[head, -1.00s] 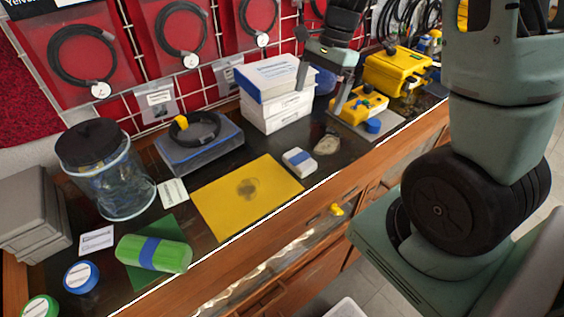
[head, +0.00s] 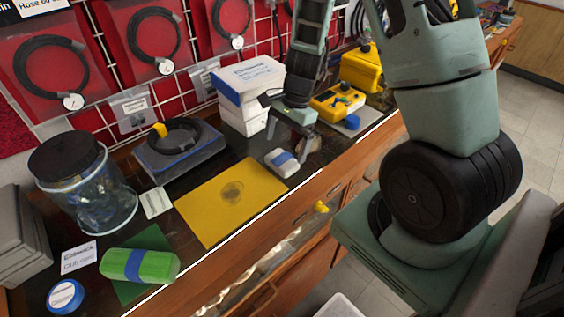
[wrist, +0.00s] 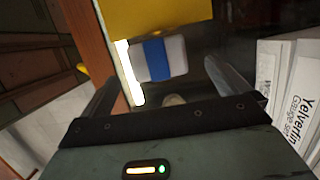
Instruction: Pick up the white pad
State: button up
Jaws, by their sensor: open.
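The white pad (head: 282,162) is a small white block with a blue band. It lies on the dark bench top just right of the yellow mat (head: 222,202). In the wrist view the white pad (wrist: 161,58) shows beyond the fingertips, roughly between them, near the bench's white front edge. My gripper (head: 292,142) is above the bench, close to the pad and slightly to its right in the head view. In the wrist view my gripper (wrist: 168,78) has its two fingers wide apart with nothing held between them.
White boxes (head: 248,90) stand behind my gripper, and their labels show close at the right in the wrist view. A yellow instrument (head: 337,100) sits to the right. A pale stone-like item (head: 309,147) lies beside the pad.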

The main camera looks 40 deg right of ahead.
aim_at(282, 159)
jog(key=shift+x, duration=1.95)
jog(key=shift+s+a, duration=0.1)
jog(key=shift+s, duration=0.05)
jog(key=c, duration=1)
jog(key=shift+r, duration=0.1)
notch_tip(282, 159, up, 10)
jog(key=shift+f+p, duration=0.1)
jog(key=shift+p, duration=0.35)
